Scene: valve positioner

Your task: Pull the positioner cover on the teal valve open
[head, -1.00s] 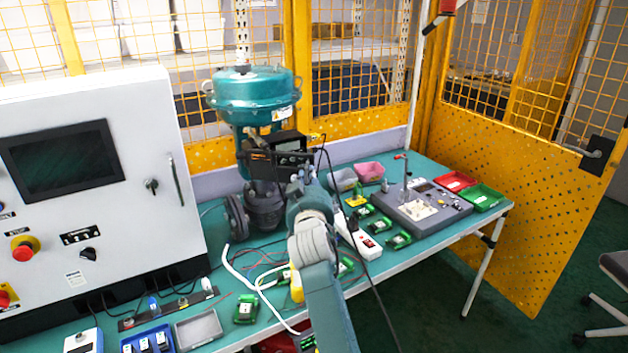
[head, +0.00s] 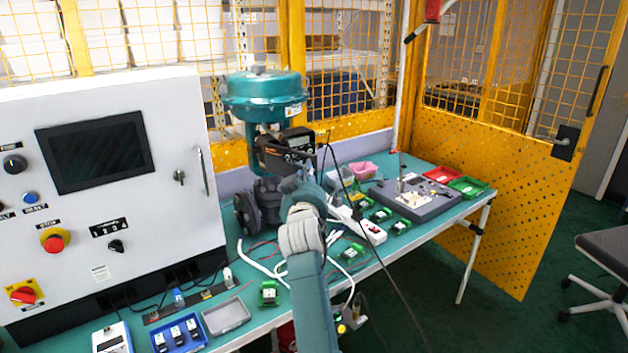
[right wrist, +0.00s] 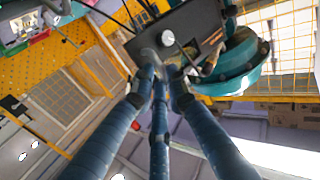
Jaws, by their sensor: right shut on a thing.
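The teal valve (head: 264,95) stands on the bench, right of the white cabinet, with its round actuator on top. The dark positioner (head: 290,142) is mounted on its front and also shows in the right wrist view (right wrist: 190,30). My right gripper (head: 300,172) reaches up to the positioner's lower front; my own arm partly hides its fingers. In the right wrist view, its fingers (right wrist: 161,72) converge at the edge of the dark positioner cover (right wrist: 178,42) and are shut on it. How far the cover stands open is unclear. My left gripper is out of view.
The white cabinet (head: 100,240) with screen and knobs stands close on the left. Cables, small green modules (head: 269,293) and a grey tray (head: 226,317) lie on the bench (head: 440,170). A yellow mesh fence (head: 340,125) runs behind.

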